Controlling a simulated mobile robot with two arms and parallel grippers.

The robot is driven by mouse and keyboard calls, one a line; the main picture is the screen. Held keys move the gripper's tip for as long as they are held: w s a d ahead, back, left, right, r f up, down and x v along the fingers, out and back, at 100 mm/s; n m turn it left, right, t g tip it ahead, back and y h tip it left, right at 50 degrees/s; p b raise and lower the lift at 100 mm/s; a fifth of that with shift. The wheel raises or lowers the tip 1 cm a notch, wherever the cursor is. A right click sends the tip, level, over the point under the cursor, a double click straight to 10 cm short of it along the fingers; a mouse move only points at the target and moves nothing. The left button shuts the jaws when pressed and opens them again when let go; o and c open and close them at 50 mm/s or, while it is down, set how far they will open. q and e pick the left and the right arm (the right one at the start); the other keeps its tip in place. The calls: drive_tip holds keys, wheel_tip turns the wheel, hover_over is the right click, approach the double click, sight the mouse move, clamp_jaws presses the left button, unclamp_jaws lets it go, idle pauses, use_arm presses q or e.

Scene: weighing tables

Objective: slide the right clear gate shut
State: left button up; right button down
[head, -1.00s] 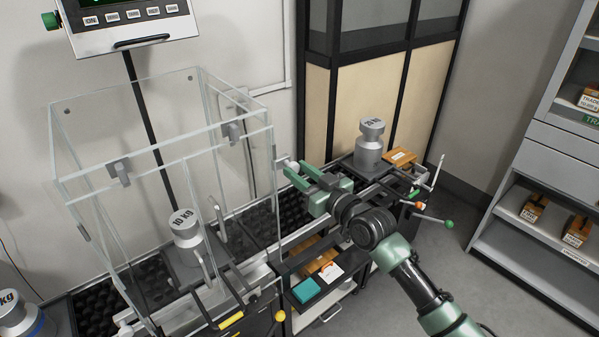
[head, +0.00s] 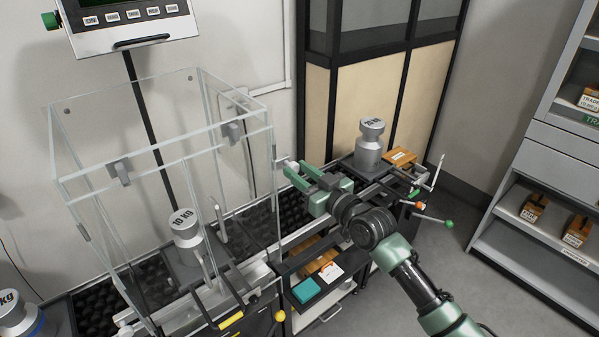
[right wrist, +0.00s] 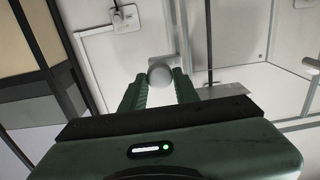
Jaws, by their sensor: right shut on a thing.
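The clear box (head: 165,150) stands over the scale on the left table, with a 10 kg weight (head: 186,230) inside. The right clear gate (head: 262,190) is a see-through panel on the box's right side; how far it stands open I cannot tell. A pale round knob (right wrist: 160,73) lies between my right fingertips in the right wrist view. My right gripper (head: 288,168) is shut on this knob, beside the gate's edge in the head view; the fingers partly hide it. My left gripper is not in view.
A second weight (head: 370,143) stands on a plate to the right, next to an orange-brown box (head: 400,158). Below is a shelf with a teal block (head: 306,288). A grey rack (head: 540,190) stands at far right. A display (head: 125,20) hangs over the box.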

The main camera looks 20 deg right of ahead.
wheel_tip(320, 180, down, 25)
drive_tip(key=b, duration=1.7)
drive_tip(key=shift+b, duration=0.4)
drive_tip(key=shift+f, duration=0.15)
drive_tip(key=c, duration=1.1)
unclamp_jaws()
drive_tip(key=shift+s, duration=0.1)
drive_tip(key=v, duration=0.7)
drive_tip(key=shift+s+d, duration=0.15)
drive_tip(key=shift+s, duration=0.15)
